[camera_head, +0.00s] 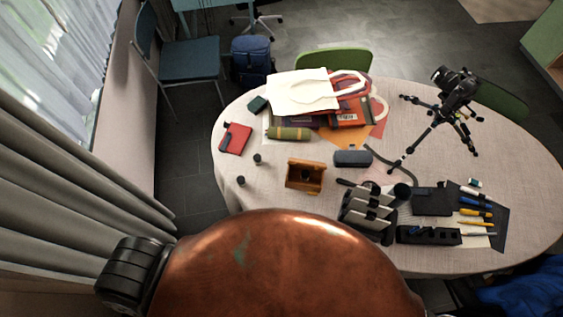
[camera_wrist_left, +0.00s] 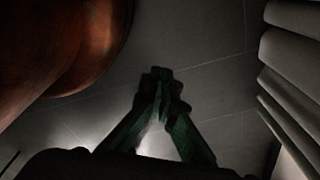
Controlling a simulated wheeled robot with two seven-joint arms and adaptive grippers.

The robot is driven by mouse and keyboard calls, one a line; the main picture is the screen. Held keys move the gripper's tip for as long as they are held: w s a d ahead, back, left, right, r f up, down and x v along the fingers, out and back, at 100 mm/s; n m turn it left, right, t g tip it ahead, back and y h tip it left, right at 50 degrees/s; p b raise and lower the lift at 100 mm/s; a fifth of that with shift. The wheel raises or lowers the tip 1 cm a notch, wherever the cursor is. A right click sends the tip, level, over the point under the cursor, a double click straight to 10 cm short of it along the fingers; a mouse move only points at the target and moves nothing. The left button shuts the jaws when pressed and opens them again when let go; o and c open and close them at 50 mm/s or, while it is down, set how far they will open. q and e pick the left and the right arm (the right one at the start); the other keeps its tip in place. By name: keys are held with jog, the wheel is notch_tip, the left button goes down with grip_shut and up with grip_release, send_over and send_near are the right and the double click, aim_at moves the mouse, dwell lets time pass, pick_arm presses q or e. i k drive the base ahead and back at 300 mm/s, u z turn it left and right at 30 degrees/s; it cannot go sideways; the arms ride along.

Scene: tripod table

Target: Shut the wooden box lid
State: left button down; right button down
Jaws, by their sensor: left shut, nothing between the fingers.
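The small wooden box (camera_head: 292,181) is orange-brown and stands near the table's front edge, left of centre in the head view. Its dark inside shows, so it looks open. A panel along its far side seems to be the raised lid, but it is too small to be sure. My left gripper (camera_wrist_left: 161,80) shows in the left wrist view, its dark green fingers shut together at the tips and empty. It is over the grey floor, with no box in that view. My left gripper does not show in the head view, and my right gripper shows in neither view.
Two small dark cylinders (camera_head: 257,158) stand left. A tripod (camera_head: 437,120) stands farther right. A curtain (camera_head: 75,170) hangs at left.

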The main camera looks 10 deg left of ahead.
aim_at(291, 161)
jog(key=u, duration=1.45)
jog(key=k, duration=0.95)
jog(key=z, duration=1.15)
jog(key=i, duration=0.5)
